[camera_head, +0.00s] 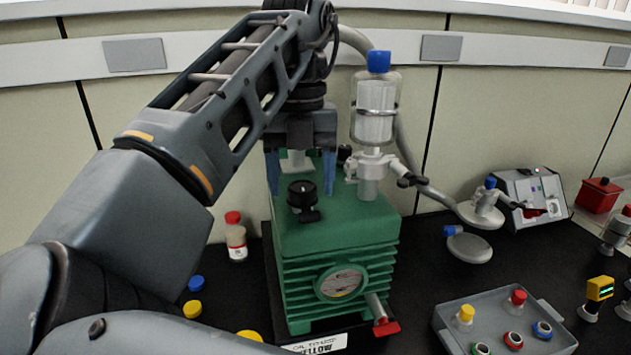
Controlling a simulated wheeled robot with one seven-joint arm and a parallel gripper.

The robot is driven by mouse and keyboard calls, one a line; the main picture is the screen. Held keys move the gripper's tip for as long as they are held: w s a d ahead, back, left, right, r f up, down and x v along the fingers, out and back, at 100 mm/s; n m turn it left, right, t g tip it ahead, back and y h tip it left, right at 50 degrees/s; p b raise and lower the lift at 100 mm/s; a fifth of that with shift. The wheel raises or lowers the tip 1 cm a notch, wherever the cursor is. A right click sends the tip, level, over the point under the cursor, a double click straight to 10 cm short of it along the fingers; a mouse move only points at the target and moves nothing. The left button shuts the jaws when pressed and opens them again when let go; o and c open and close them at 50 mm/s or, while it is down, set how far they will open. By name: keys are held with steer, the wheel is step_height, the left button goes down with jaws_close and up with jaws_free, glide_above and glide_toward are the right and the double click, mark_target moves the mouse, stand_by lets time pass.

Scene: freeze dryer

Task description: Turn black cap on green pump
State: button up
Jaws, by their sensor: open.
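The green pump (335,237) stands on the black bench in the middle of the view. A round black cap (302,194) sits on the pump's top, towards its left side, with a small black tab at its front. My gripper (300,185) points down over the pump's top. Its two blue fingers are spread apart, one to the left and one to the right of the black cap in the picture. I cannot tell whether either finger touches the cap or how far behind it they are.
A clear bottle with a blue lid (377,62) stands on the pump's right side, close to my gripper. A red-capped bottle (236,243) is left of the pump. A grey tray (456,338) with coloured caps lies at front right. Some black bench around it is bare.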

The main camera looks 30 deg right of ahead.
steer(key=shift+f, duration=0.1)
steer(key=c, duration=1.1)
